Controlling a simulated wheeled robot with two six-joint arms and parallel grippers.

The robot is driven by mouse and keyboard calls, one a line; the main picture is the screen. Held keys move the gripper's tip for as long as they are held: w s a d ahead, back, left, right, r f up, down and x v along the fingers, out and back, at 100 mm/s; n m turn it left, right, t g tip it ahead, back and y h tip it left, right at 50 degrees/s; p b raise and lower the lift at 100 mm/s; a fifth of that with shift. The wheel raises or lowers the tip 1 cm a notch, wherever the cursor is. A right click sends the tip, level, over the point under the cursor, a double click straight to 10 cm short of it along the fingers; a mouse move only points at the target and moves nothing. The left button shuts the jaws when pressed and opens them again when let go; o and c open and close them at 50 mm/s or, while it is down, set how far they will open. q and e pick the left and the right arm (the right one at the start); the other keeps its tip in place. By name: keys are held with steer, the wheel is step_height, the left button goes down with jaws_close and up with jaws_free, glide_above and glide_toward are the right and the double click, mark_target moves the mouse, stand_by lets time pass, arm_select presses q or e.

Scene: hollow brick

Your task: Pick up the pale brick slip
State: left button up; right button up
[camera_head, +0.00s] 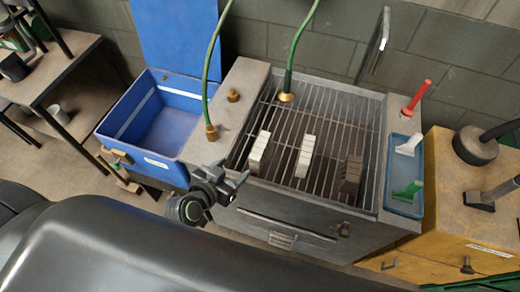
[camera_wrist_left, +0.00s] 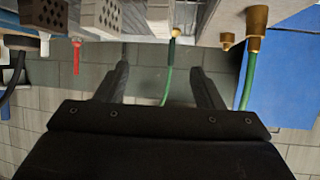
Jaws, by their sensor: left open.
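Two pale brick pieces stand on the wire rack: a left one (camera_head: 259,150) and a middle one (camera_head: 304,156). I cannot tell for sure which is the slip. A dark brown brick (camera_head: 351,173) stands to their right. In the left wrist view, the left pale piece (camera_wrist_left: 160,15), the middle one (camera_wrist_left: 101,15) with holes in its face, and the dark brick (camera_wrist_left: 45,14) show cut off at the top edge. My left gripper (camera_head: 239,181) is open and empty, in front of the rack's left front corner, apart from the bricks. My right gripper is not in view.
The rack (camera_head: 330,112) sits in a metal sink unit. Green hoses with a brass nozzle (camera_head: 286,97) hang behind the bricks. A blue crate (camera_head: 120,122) stands left. A blue tray (camera_head: 405,207) with brushes and a red-handled tool (camera_head: 417,97) are on the right ledge.

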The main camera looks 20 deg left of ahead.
arm_select(q)
steer(key=b, duration=0.5)
glide_toward(260, 147)
steer(key=x, duration=0.2)
steer(key=b+x, duration=0.4)
steer(key=x, duration=0.1)
steer(key=shift+w+f, duration=0.2)
steer(key=shift+f, duration=0.1)
steer(key=shift+w+f+b, duration=0.1)
steer(key=shift+w+b, duration=0.3)
steer(key=shift+b, duration=0.1)
jaws_close()
